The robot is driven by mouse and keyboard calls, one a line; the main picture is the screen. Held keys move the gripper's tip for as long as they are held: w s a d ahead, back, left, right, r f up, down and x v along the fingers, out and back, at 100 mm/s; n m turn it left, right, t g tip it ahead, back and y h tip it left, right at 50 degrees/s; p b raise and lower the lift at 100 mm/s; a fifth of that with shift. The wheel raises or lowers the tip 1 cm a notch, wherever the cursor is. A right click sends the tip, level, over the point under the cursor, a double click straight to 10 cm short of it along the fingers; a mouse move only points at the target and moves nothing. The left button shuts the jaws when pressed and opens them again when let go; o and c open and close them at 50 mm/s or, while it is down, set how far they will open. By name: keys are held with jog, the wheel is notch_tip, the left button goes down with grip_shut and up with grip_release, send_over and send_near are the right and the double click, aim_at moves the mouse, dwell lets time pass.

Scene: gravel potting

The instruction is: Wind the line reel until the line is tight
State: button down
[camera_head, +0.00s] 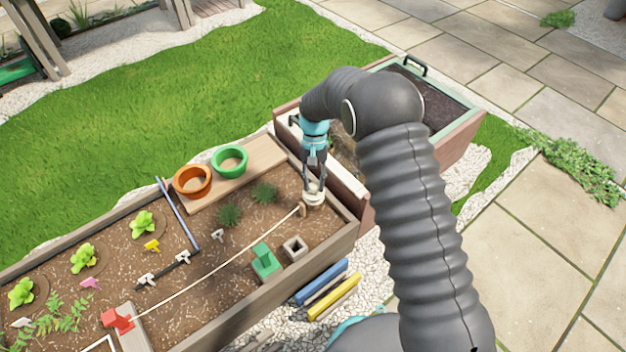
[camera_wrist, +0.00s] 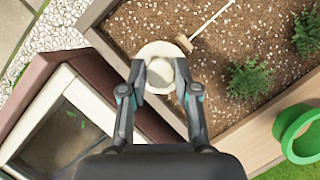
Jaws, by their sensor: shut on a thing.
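The line reel (camera_head: 313,197) is a pale cream spool on a brown mount at the right end of the wooden planter bed. In the wrist view the reel (camera_wrist: 153,52) shows from above as a round disc with a lighter knob. My gripper (camera_head: 314,182) points down over it, its two fingers shut on the knob; the wrist view shows a finger on each side (camera_wrist: 162,84). A thin whitish line (camera_head: 218,263) runs from a small brown piece beside the reel (camera_wrist: 184,43) across the soil to a red block (camera_head: 117,319). It looks nearly straight; I cannot tell how tight it is.
A green block (camera_head: 265,262) and a grey square pot (camera_head: 295,248) stand near the line. Orange (camera_head: 192,182) and green (camera_head: 230,161) pots sit on a board behind. Small bushes (camera_head: 264,192) grow near the reel. A framed box (camera_wrist: 62,120) adjoins the bed.

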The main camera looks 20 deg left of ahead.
jog(key=m+y, duration=0.1)
jog(key=m, duration=0.3)
jog(key=shift+w+d+r+y+p, duration=0.1)
jog(key=shift+w+y+p, duration=0.05)
jog(key=shift+y+p, duration=0.2)
jog(key=shift+m+y, duration=0.65)
jog(key=shift+m, duration=1.15)
jog(key=shift+m, duration=0.3)
jog(key=c, duration=0.9)
grip_release()
jog(key=shift+o, duration=0.2)
jog(key=v, duration=1.2)
jog(key=shift+d, duration=0.15)
